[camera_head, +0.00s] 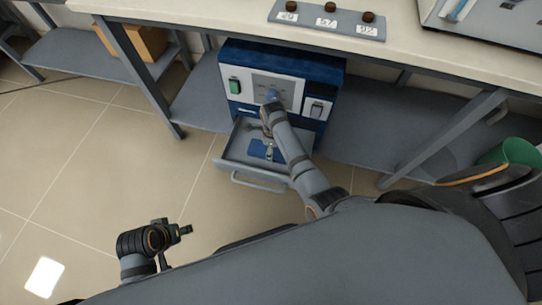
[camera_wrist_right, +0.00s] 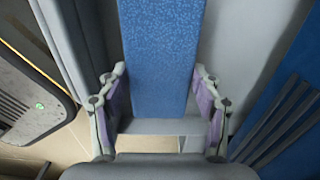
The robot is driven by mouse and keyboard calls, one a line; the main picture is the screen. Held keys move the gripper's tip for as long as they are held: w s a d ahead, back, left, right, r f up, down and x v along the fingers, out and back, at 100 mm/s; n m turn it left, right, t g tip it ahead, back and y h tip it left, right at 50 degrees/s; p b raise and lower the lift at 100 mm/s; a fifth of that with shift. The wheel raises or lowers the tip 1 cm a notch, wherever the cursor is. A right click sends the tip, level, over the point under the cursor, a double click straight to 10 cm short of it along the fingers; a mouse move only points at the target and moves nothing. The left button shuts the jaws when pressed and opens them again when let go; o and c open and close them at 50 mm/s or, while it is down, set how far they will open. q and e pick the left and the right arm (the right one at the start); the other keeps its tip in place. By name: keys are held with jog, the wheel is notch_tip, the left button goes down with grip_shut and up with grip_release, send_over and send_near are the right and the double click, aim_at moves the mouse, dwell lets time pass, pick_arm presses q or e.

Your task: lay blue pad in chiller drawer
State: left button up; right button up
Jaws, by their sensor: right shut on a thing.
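The blue chiller (camera_head: 277,75) stands under the bench with its grey drawer (camera_head: 240,145) pulled out. The blue pad (camera_head: 262,151) shows within the drawer's outline, below my right gripper (camera_head: 269,150). In the right wrist view, the long speckled blue pad (camera_wrist_right: 160,55) runs up between the two purple-lined fingers of my right gripper (camera_wrist_right: 162,105), which is shut on it. Whether the pad touches the drawer floor is not clear. My right forearm hides part of the chiller front and drawer. My left gripper (camera_head: 184,230) is over the floor at left, away from the drawer; its jaw opening is too small to judge.
The drawer handle (camera_head: 262,185) sticks out over clear tiled floor. Bench legs (camera_head: 140,75) stand on both sides of the chiller. A grey strip with brown knobs (camera_head: 327,20) lies on the bench top. A green bin (camera_head: 518,153) is at right, a cardboard box (camera_head: 140,42) at left.

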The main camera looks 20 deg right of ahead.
jog(key=shift+w+a+f, duration=0.1)
jog(key=shift+w+f, duration=0.15)
jog(key=f+b, duration=0.2)
jog(key=f, duration=0.1)
jog(key=shift+w+a+f, duration=0.1)
jog(key=shift+w+f, duration=0.1)
jog(key=shift+f, duration=0.15)
pick_arm(q)
jog(key=f, duration=0.1)
jog(key=t, duration=0.1)
jog(key=d+f, duration=0.1)
jog(key=shift+w+f+t, duration=0.3)
jog(key=shift+w, duration=0.05)
pick_arm(e)
jog(key=o, duration=0.5)
jog(key=shift+f, duration=0.1)
jog(key=shift+c, duration=0.2)
pick_arm(q)
jog(key=shift+h, duration=0.3)
pick_arm(e)
jog(key=o, duration=0.5)
jog(key=shift+c, duration=0.2)
